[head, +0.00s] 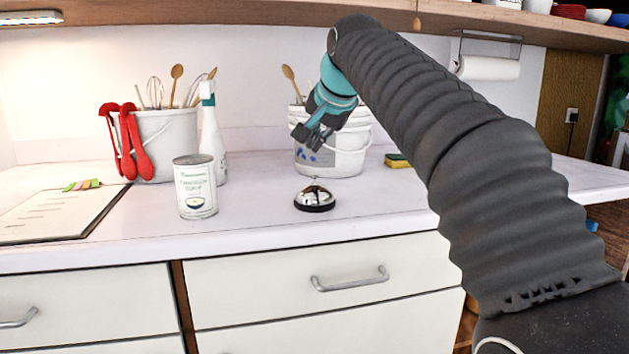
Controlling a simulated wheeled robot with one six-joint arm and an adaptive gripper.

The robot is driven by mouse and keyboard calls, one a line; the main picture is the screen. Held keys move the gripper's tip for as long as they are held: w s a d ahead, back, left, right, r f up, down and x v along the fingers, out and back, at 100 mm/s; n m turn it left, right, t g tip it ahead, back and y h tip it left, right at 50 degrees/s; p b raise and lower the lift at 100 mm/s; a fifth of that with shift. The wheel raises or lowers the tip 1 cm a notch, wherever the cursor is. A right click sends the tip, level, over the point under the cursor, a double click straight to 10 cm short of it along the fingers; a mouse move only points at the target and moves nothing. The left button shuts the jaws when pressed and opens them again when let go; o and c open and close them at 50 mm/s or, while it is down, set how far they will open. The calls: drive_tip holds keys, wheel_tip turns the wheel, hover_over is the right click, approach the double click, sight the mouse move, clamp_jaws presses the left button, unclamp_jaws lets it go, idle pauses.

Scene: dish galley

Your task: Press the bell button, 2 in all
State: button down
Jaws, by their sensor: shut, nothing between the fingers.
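The bell (314,198) is a silver dome on a black base, standing on the white counter near its front edge. Its button is a small stub at the top of the dome. My gripper (312,150) is shut and empty, tilted downward, with its fingertips above the bell. A gap shows between the fingertips and the button in the head view. The exact depth between them is hard to tell.
A can (195,187) stands left of the bell, with a spray bottle (211,140) behind it. A white bucket (345,160) with utensils stands behind my gripper. A clipboard (55,215) lies at left, a sponge (397,160) at right. Counter around the bell is clear.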

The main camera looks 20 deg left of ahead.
sight(317, 177)
drive_tip(key=shift+f+b, duration=0.95)
drive_tip(key=shift+f, duration=0.8)
drive_tip(key=shift+f, duration=0.1)
drive_tip(key=shift+f, duration=0.35)
drive_tip(key=shift+f+b, duration=0.5)
idle(0.9)
drive_tip(key=shift+r, duration=0.1)
drive_tip(key=shift+r+p, duration=0.85)
drive_tip(key=shift+p, duration=0.2)
